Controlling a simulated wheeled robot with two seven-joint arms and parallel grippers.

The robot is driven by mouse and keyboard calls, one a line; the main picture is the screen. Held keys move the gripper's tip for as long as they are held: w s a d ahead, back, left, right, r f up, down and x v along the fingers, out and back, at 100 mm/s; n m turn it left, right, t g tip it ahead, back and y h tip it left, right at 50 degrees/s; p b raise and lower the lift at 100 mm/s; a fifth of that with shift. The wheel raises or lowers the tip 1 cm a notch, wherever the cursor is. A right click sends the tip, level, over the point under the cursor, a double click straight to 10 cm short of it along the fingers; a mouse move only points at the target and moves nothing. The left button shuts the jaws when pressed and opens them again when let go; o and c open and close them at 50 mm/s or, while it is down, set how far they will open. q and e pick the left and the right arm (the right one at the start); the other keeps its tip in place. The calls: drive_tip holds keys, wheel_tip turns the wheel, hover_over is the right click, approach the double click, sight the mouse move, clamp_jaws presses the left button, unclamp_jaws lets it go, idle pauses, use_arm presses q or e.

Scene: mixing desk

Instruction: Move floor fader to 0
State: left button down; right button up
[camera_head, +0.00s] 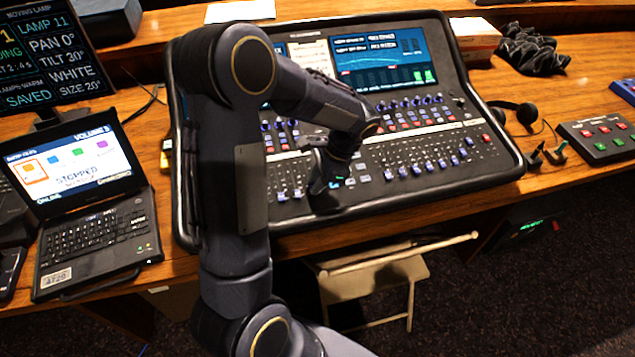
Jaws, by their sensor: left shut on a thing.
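The mixing desk (430,160) is a black console with a bank of grey-blue faders, rows of knobs and screens at the back. My left gripper (322,190) is over the lower middle of the fader bank, pointing down. It is shut on a fader cap, which the gripper itself hides. I cannot read which label that fader carries. Several fader caps to its left (290,194) and right (420,168) sit low in their slots. My right gripper does not show.
A rugged laptop (85,190) stands left of the desk, with a dark lamp display (50,55) behind it. A button box (600,138) and a headset (525,115) lie to the right. A folding chair (385,280) stands in front. My left arm covers the desk's left part.

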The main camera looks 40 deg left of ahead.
sight(304, 169)
use_arm(q)
drive_tip(key=w+a, duration=0.2)
drive_tip(key=a, duration=0.1)
drive_tip(key=w+a+p, duration=0.1)
drive_tip(key=w+a, duration=0.1)
drive_tip(key=shift+r, duration=0.35)
drive_tip(key=c, duration=1.2)
unclamp_jaws()
drive_tip(key=shift+c, duration=0.2)
drive_tip(key=v, duration=0.8)
drive_tip(key=shift+b, duration=0.4)
drive_tip(key=shift+f, duration=0.1)
